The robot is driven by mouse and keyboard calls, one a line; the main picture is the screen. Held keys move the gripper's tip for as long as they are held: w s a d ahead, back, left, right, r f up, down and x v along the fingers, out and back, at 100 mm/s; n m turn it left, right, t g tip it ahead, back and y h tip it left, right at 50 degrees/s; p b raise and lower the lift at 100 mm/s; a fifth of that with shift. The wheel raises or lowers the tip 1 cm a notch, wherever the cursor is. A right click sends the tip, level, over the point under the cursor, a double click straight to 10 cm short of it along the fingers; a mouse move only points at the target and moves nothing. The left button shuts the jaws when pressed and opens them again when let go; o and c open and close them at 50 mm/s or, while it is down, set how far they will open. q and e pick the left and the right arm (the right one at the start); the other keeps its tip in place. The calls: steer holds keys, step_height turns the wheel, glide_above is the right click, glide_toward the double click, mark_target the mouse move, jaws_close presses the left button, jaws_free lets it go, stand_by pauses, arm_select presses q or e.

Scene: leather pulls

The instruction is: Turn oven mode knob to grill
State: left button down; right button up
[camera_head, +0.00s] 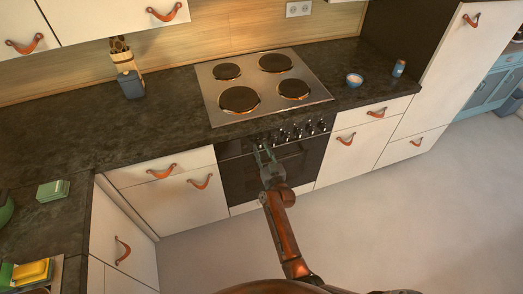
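The oven (295,167) is a dark built-in unit under the cooktop. A row of several small knobs (297,132) runs along its top front panel. Their markings are too small to read, so I cannot tell which is the mode knob or where it points. My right gripper (264,149) is in front of the left part of this panel, close to the leftmost knobs. Its two grey-green fingers look apart, with a dark gap between them. I cannot tell whether it touches a knob, and it partly hides the panel there. My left gripper is not in view.
A steel cooktop (257,84) with dark round plates lies above the oven. A small bowl (354,80) and a jar (398,68) stand to its right. White drawers with leather pulls (200,181) flank the oven. The floor (400,220) in front is clear.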

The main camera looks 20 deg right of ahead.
jaws_close()
